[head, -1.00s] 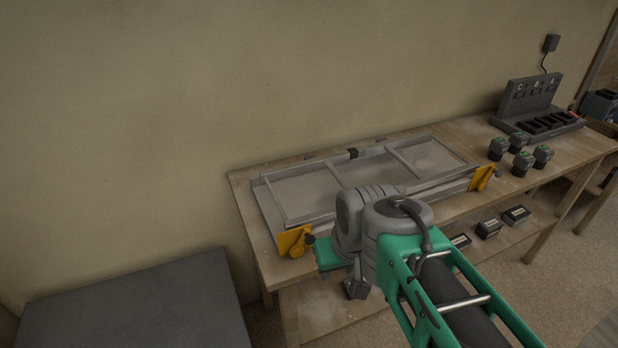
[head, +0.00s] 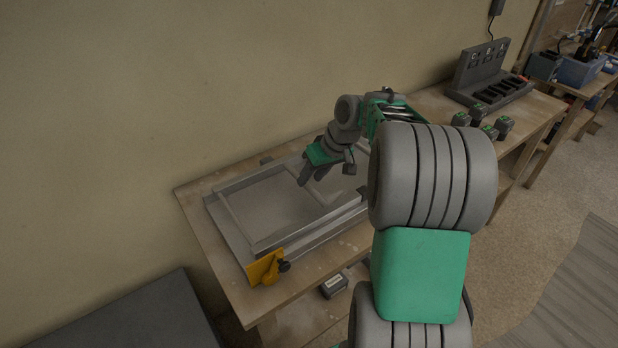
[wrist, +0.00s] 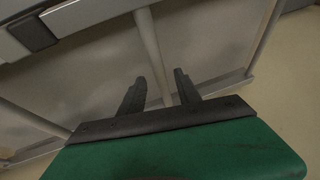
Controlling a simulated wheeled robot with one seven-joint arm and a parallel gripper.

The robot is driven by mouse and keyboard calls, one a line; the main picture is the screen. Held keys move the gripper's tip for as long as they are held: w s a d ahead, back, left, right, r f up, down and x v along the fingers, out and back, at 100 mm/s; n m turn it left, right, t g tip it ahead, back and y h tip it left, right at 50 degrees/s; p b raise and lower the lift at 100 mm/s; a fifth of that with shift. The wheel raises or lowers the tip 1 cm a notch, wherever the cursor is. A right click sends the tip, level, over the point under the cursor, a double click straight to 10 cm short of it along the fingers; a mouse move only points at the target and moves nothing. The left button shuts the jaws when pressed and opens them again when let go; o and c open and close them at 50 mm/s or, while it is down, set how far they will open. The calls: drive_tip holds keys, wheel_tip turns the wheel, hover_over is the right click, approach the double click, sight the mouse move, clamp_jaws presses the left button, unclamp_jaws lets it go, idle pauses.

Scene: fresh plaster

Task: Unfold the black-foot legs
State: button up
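A grey folding platform (head: 228,213) lies on the workbench with its tubular legs folded flat; my arm hides its right part. A yellow bracket (head: 265,268) with a dark knob sits at its near left corner. My gripper (head: 309,182) is over the middle of the platform, pointing down. In the wrist view its two dark fingers (wrist: 158,92) are apart, with a grey tube (wrist: 148,40) running between them; I cannot tell whether they touch it. A black block (wrist: 32,32) sits on the rail at upper left there. I cannot make out any black feet for certain.
The wooden workbench (head: 205,250) stands against a plaster wall. A dark charger rack (head: 485,80) and several batteries (head: 478,112) stand at its right. A dark box (head: 334,285) lies on the lower shelf. A dark grey slab (head: 130,318) is at lower left.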

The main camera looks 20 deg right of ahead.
drive_tip(key=shift+x, duration=1.1)
clamp_jaws()
idle(0.6)
